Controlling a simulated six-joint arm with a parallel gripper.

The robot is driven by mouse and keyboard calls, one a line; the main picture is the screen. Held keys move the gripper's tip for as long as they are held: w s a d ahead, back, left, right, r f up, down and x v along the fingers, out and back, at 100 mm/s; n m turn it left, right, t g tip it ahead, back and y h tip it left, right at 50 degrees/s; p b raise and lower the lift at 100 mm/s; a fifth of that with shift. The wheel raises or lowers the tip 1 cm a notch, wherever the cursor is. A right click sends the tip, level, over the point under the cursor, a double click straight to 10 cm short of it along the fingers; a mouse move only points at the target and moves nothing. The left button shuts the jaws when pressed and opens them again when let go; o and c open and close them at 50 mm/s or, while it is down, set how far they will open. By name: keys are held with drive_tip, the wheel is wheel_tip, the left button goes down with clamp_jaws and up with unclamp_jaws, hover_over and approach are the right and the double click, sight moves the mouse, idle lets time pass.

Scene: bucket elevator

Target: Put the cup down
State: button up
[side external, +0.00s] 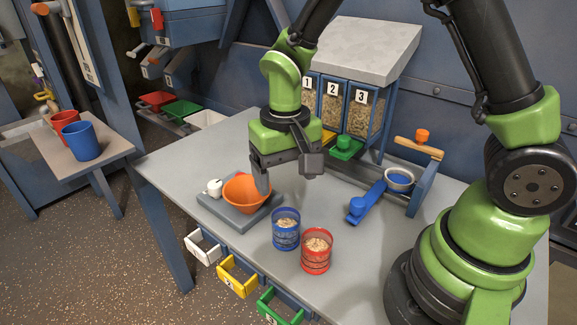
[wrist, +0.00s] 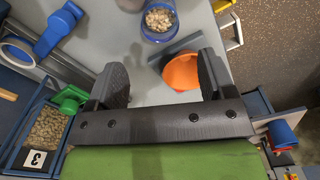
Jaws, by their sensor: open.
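A blue cup (side external: 286,235) with pale flakes in it stands upright on the grey table, and it also shows at the top of the wrist view (wrist: 158,22). A red cup (side external: 316,255), also holding flakes, stands upright close to its right. My gripper (side external: 288,178) is open and empty above the table, behind the two cups. In the wrist view its fingers (wrist: 163,72) are spread wide, with bare table between them and the orange bowl (wrist: 182,72) near the right finger. Neither finger holds a cup.
The orange bowl (side external: 245,194) sits on a grey scale-like plate (side external: 240,222) beside a small white object (side external: 213,188). A blue handled tool (side external: 366,204) lies at right. Numbered dispensers (side external: 350,105) stand behind. A side shelf (side external: 65,148) holds another blue cup (side external: 82,141) and red cup.

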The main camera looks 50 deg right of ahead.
drive_tip(key=s+d+r+t+y, duration=0.2)
drive_tip(key=s+r+t, duration=0.5)
drive_tip(key=s+r, duration=0.6)
wheel_tip(320, 180, up, 4)
drive_tip(key=shift+s+r+n, duration=0.15)
drive_tip(key=shift+s+n, duration=0.1)
drive_tip(key=shift+n, duration=0.05)
drive_tip(key=c, duration=0.3)
drive_tip(key=shift+c, duration=0.2)
